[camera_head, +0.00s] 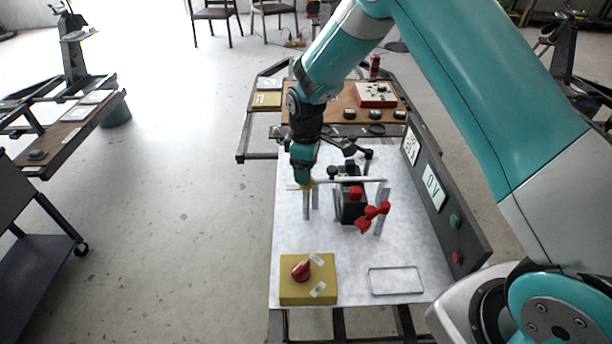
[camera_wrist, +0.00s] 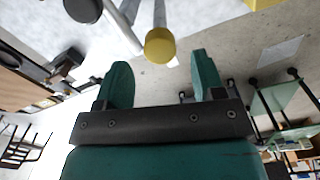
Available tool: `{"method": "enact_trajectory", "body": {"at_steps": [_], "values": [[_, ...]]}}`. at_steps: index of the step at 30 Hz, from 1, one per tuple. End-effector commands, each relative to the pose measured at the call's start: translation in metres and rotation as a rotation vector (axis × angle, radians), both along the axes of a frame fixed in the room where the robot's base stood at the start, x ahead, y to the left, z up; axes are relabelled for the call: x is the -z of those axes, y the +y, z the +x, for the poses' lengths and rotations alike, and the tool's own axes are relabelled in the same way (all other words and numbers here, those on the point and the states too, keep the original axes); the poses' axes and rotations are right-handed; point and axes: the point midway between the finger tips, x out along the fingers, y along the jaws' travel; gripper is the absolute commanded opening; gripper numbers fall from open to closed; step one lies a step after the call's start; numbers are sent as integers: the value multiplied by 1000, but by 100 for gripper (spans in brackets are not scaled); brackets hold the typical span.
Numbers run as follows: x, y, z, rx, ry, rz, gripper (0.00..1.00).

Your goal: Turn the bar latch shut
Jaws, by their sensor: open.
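The bar latch (camera_head: 345,182) is a thin pale metal bar lying roughly level across grey upright posts on the white worktable. Its yellow end cap (camera_wrist: 160,46) shows in the wrist view, centred between the two fingers and a little beyond their tips. My gripper (camera_head: 304,181) is at the bar's left end in the head view and hides part of it. In the wrist view, my gripper (camera_wrist: 162,68) has its green fingers wide apart, with clear gaps to the cap on both sides. I cannot tell whether a fingertip is level with the cap.
A black block (camera_head: 352,212) with a red top stands under the bar, and a red handle (camera_head: 371,217) is at its right. A yellow box (camera_head: 309,291) with a red knob sits at the front left. A dark panel (camera_head: 457,222) borders the table's right side.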

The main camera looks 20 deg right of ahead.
Motion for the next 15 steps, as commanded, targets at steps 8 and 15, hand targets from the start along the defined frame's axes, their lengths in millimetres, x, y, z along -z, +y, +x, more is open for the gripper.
{"method": "enact_trajectory", "body": {"at_steps": [8, 15], "values": [[32, 0, 0, 0, 0, 0, 63], [35, 0, 0, 0, -1, 0, 63]]}}
